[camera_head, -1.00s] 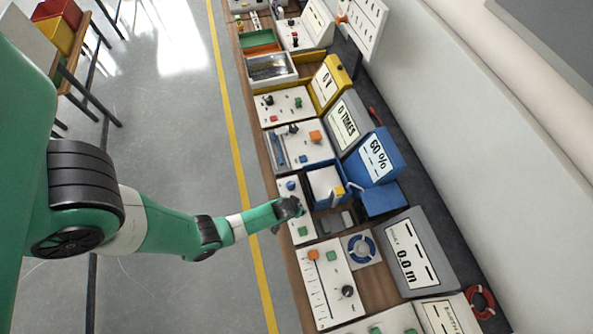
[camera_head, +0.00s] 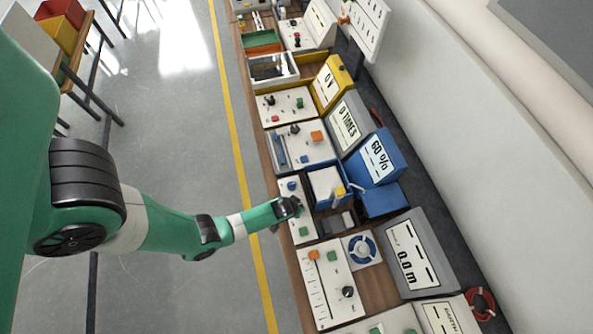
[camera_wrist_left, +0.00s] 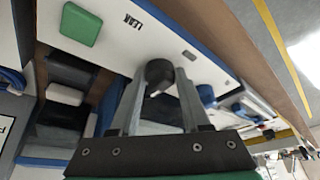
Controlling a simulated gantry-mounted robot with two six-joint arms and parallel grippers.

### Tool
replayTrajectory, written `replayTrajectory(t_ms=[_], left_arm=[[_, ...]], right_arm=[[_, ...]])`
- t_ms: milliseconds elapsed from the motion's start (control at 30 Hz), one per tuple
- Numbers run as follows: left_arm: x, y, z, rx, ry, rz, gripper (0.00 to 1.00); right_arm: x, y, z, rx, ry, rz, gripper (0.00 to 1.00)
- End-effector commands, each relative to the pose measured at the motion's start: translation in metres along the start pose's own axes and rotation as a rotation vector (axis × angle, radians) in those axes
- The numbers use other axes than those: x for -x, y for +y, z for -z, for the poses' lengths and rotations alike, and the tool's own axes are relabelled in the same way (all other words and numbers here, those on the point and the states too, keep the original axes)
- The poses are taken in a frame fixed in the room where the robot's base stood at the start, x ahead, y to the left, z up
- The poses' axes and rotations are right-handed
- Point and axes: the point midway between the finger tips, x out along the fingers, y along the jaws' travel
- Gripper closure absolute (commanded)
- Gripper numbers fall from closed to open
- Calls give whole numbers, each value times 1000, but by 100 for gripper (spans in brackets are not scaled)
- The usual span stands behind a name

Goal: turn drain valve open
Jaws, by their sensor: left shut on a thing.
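A round black knob (camera_wrist_left: 158,75) with a pale pointer line is on a white panel (camera_wrist_left: 150,45), near the printed word LEAK. I take this knob for the drain valve. In the left wrist view, my left gripper (camera_wrist_left: 160,85) has its two grey fingers on either side of the knob, shut on it. In the head view, my left gripper (camera_head: 289,207) is over the same narrow white panel, between a blue knob (camera_head: 292,186) and a green button (camera_head: 303,231), and hides the black knob. My right gripper is not in view.
A blue unit (camera_head: 383,158) beside the panel reads 60 %. A blue-framed bay with a white block (camera_head: 324,183) stands next to the panel. More control panels line the bench (camera_head: 288,262) on both sides.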

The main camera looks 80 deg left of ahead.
Motion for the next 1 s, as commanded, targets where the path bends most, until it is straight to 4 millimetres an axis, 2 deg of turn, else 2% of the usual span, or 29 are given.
replayTrajectory(t_ms=[367, 1000], left_arm=[[0, -4, 0, -222, -1, -93, 100], [-2, -8, 3, -781, -1, -326, 100]], right_arm=[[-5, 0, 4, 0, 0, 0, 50], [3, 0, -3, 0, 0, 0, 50]])
